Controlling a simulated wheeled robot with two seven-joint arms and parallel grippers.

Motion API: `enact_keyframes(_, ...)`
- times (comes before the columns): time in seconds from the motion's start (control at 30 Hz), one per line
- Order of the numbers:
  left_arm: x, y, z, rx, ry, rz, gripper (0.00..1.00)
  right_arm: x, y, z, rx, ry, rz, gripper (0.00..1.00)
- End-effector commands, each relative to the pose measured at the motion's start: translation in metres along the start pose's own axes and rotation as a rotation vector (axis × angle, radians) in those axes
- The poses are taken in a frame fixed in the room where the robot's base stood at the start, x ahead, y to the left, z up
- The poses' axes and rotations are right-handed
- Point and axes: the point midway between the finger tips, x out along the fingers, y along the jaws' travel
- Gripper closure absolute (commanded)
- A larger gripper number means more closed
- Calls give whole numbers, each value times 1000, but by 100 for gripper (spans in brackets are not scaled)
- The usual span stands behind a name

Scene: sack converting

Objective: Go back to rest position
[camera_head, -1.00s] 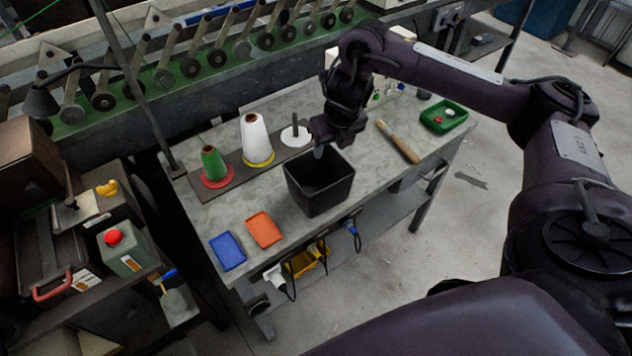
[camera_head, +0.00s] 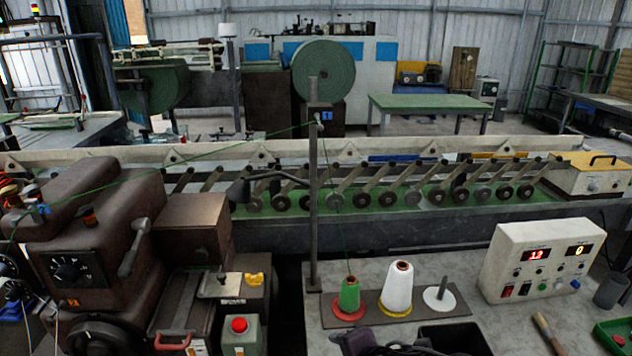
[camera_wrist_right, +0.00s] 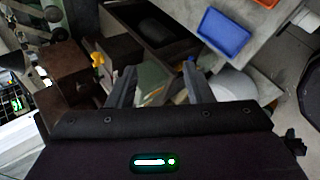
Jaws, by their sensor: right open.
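My right gripper (camera_wrist_right: 158,85) is open in the right wrist view, its two fingers apart with nothing between them. Below and beyond the fingers are a dark open drawer or box and a pale, blurred surface. A dark part of my right arm (camera_head: 372,342) shows at the bottom edge of the head view, left of the black bin (camera_head: 455,338). My left gripper is in neither view.
The bench holds a green cone (camera_head: 349,295), a white cone (camera_head: 397,288), an empty spindle (camera_head: 440,295), a control box (camera_head: 540,260) and a brush (camera_head: 550,335). A blue tray (camera_wrist_right: 224,33) lies near the bench edge. A brown machine (camera_head: 95,240) stands left.

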Motion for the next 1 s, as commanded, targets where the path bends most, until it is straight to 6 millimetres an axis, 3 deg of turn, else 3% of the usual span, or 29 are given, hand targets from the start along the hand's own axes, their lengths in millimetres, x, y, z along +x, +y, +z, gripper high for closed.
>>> enact_keyframes(0.07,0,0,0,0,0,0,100,-12,-7,-7,280,-32,7,54)
enact_keyframes(0.2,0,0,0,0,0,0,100,-35,-34,8,765,-141,-28,54)
enact_keyframes(0.3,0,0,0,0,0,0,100,-51,-61,20,1036,-224,-70,54)
enact_keyframes(0.5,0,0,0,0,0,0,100,-80,-114,36,1425,-378,-156,54)
enact_keyframes(0.77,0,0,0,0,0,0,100,-119,-177,42,1812,-579,-260,54)
enact_keyframes(1.0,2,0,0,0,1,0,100,-66,-217,46,1819,-601,-289,54)
